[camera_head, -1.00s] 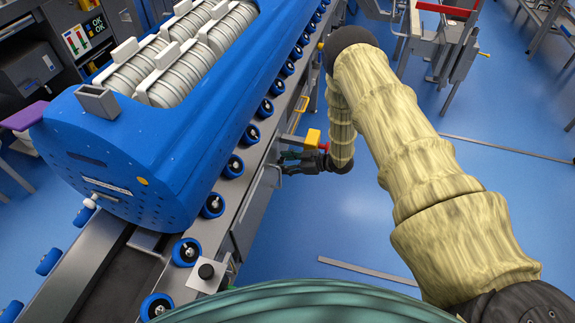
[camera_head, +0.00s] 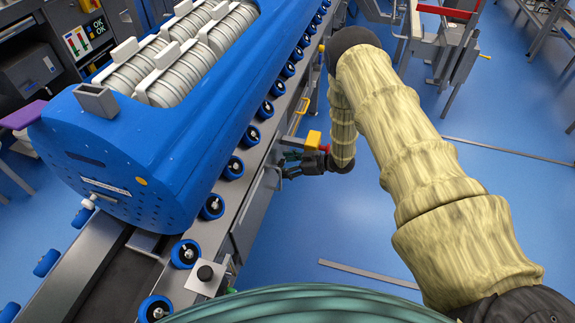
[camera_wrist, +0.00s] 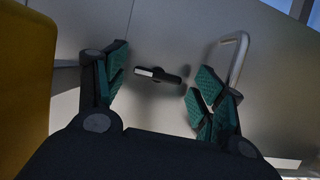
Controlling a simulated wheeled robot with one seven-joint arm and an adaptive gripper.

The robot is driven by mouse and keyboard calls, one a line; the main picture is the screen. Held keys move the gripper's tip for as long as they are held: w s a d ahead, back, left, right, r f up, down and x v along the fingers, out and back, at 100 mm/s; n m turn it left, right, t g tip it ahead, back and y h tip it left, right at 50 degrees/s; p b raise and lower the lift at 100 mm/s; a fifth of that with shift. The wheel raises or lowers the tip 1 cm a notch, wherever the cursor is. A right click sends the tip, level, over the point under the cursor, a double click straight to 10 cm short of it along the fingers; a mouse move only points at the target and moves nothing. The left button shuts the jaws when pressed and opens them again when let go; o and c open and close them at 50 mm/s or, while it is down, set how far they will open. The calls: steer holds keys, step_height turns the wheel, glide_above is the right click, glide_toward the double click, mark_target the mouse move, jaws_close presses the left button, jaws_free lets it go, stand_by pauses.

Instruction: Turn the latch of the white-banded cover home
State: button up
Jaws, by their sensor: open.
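In the wrist view a small dark latch (camera_wrist: 158,75) with a pale left end lies about level on a grey cover (camera_wrist: 185,25). A bent metal handle (camera_wrist: 240,58) stands on the cover to its right. My gripper (camera_wrist: 155,85) is open, its green-padded fingers on either side of the latch and apart from it. I cannot make out a white band around the cover for certain. In the head view my gripper (camera_head: 287,164) is beside the conveyor's side, and the latch is hidden.
A yellow block (camera_wrist: 22,80) fills the left of the wrist view, close to my gripper; a yellow part (camera_head: 312,140) also shows above it in the head view. A blue tub carrier (camera_head: 150,150) sits on the roller conveyor. Blue floor (camera_head: 350,220) lies open to the right.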

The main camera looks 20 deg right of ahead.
steer(key=v, duration=1.2)
stand_by(0.4)
steer(key=s+a+f+m+g+h, duration=0.1)
steer(key=s+a+f+m+h, duration=0.25)
steer(key=s, duration=0.45)
steer(key=s+a+f+m+h, duration=0.3)
steer(key=s+f+m+h, duration=0.15)
steer(key=s, duration=0.25)
steer(key=s+a+r+m+g+h, duration=0.1)
steer(key=s+g, duration=0.2)
steer(key=s, duration=1)
steer(key=s+a+m+g+h, duration=0.1)
steer(key=s+m+g+h, duration=0.1)
steer(key=s, duration=1.2)
steer(key=shift+a+r+g, duration=0.3)
steer(key=shift+r+g, duration=0.1)
steer(key=shift+g, duration=0.4)
